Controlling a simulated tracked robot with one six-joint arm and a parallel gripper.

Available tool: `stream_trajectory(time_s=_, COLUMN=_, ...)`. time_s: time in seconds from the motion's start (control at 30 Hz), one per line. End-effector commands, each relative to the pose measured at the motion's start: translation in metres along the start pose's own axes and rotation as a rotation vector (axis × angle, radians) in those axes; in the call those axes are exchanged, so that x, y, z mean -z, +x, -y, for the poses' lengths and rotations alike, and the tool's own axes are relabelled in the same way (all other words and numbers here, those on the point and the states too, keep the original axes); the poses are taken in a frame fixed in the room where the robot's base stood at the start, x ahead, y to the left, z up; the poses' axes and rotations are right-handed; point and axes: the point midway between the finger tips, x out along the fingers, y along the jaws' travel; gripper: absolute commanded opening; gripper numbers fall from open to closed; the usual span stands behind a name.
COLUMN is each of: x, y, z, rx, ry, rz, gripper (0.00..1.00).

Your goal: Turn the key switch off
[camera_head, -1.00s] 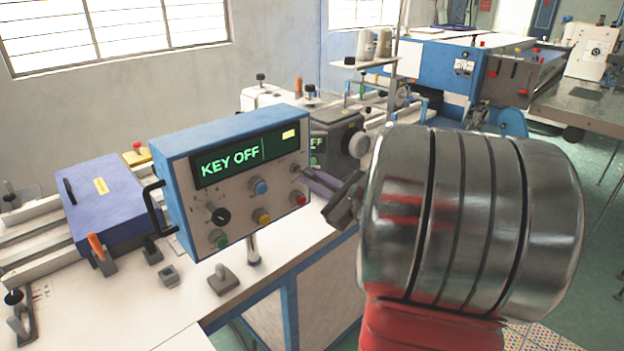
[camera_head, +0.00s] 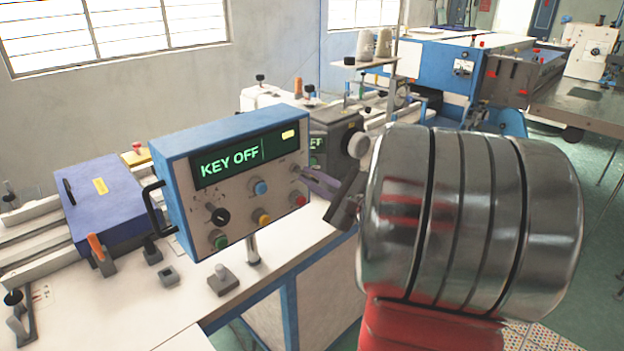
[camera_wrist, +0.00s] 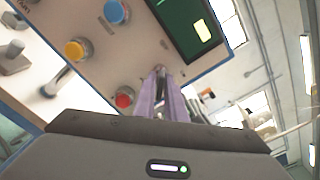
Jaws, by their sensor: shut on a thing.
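The control box (camera_head: 240,180) is blue with a pale front panel and also shows in the wrist view (camera_wrist: 130,60). Its screen (camera_head: 245,155) reads "KEY OFF" in green. My gripper (camera_head: 304,172) reaches the panel's upper right, below the screen's right end. Its purple fingers (camera_wrist: 162,75) are shut on the small key switch (camera_wrist: 158,69), which they mostly hide. A red button (camera_wrist: 124,97) sits just beside the fingers in the wrist view.
The panel also carries a black knob (camera_head: 221,217), a blue button (camera_head: 260,187), a yellow button (camera_head: 261,216) and a green button (camera_head: 219,240). A grey machine (camera_head: 335,135) stands behind the box. The white table (camera_head: 180,310) is fairly clear in front.

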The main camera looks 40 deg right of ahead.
Motion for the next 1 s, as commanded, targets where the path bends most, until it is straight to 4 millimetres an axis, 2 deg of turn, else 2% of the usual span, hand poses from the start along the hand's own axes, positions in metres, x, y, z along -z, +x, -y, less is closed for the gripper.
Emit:
stream_trajectory(time_s=0.23, x=0.001, y=0.0, z=-0.003, rx=-0.004, ry=0.003, rz=-0.001, gripper=0.25)
stream_trajectory(time_s=0.57, x=0.0, y=-0.002, z=-0.001, rx=-0.002, ry=0.002, rz=-0.001, gripper=0.25)
stream_trajectory(time_s=0.77, x=0.001, y=-0.017, z=0.0, rx=0.0, ry=0.001, rz=-0.001, gripper=0.25)
stream_trajectory(time_s=1.0, x=0.001, y=-0.048, z=0.0, rx=0.001, ry=0.001, rz=-0.003, gripper=0.25)
